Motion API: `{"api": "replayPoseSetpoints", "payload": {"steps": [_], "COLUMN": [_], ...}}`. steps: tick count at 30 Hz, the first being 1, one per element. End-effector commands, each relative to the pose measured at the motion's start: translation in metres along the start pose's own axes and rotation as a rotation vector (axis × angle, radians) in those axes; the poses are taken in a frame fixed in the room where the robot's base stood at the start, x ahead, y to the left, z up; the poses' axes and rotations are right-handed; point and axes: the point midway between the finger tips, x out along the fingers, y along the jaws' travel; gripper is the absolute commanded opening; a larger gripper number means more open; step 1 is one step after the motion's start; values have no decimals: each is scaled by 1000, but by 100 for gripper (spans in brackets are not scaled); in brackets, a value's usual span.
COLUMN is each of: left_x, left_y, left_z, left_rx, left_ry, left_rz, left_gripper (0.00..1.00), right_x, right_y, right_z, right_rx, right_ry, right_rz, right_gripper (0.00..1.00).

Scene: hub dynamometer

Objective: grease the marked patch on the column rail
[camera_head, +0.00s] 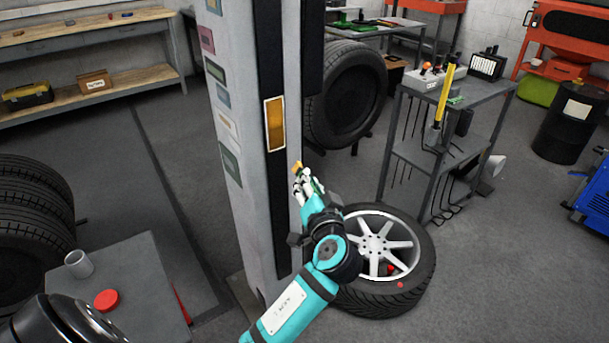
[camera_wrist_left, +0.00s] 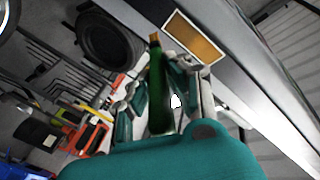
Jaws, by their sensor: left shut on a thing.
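The marked patch (camera_head: 275,123) is an amber rectangle with a pale border on the dark rail (camera_head: 281,215) of the grey column. It also shows near the top of the left wrist view (camera_wrist_left: 194,39). My left gripper (camera_head: 304,182) is shut on a brush with a green handle (camera_wrist_left: 160,102) and a tan tip (camera_wrist_left: 154,39). In the head view, the gripper is below and right of the patch, with the tip pointing up. In the left wrist view, the tip appears just left of the patch, with a gap between. My right gripper is out of view.
A grey stand (camera_head: 150,275) at lower left bears an open grey can (camera_head: 78,264) and a red disc (camera_head: 106,299). A wheel (camera_head: 385,255) lies on the floor beside my left arm. A tool cart (camera_head: 437,172) stands to the right; another tyre (camera_head: 347,98) is behind the column.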

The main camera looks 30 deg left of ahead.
Motion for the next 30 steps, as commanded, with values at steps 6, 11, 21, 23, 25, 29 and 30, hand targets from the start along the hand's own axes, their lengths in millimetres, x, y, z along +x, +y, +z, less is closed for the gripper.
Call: {"api": "replayPoseSetpoints", "payload": {"steps": [6,11,21,23,25,29,30], "left_x": [0,0,18,24,32,45,49], "left_y": [0,0,-7,-10,-12,-17,-18], "left_z": [0,0,3,4,6,9,10], "left_rx": [0,0,1,1,3,2,1], "left_ry": [1,1,1,0,1,0,1], "left_rz": [0,-1,-4,-7,-7,-8,-8], "left_gripper": [0,0,0,0,0,0,0], "right_x": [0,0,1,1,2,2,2], "right_y": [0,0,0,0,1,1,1], "right_z": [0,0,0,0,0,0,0], "right_rx": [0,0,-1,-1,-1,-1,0], "right_ry": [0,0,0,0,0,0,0], "right_rz": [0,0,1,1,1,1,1], "right_gripper": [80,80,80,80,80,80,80]}}
